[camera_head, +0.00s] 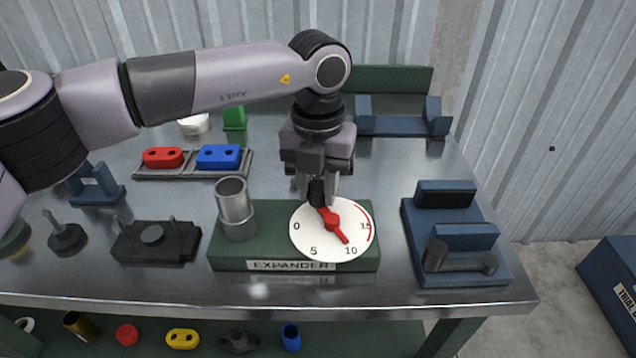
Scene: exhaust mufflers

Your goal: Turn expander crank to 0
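The expander (222,259) is a green block near the table's front edge. On it lies a white dial (313,238) marked 0, 5, 10 and 15. A red pointer crank (336,228) on the dial points toward the lower right, between 10 and 15 and nearer 10. A dark knob (317,192) stands at the crank's upper end. A grey metal tube (234,206) stands on the block left of the dial. My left gripper (318,194) points down over the dial, its fingers around the dark knob; whether they press on it is unclear. My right gripper is not in view.
A tray with a red block (164,157) and a blue block (219,156) lies behind left. A black fixture (156,240) sits left of the expander, a blue fixture (456,236) right. A blue cradle (402,122) stands at the back. Bare tabletop (390,165) shows behind the dial.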

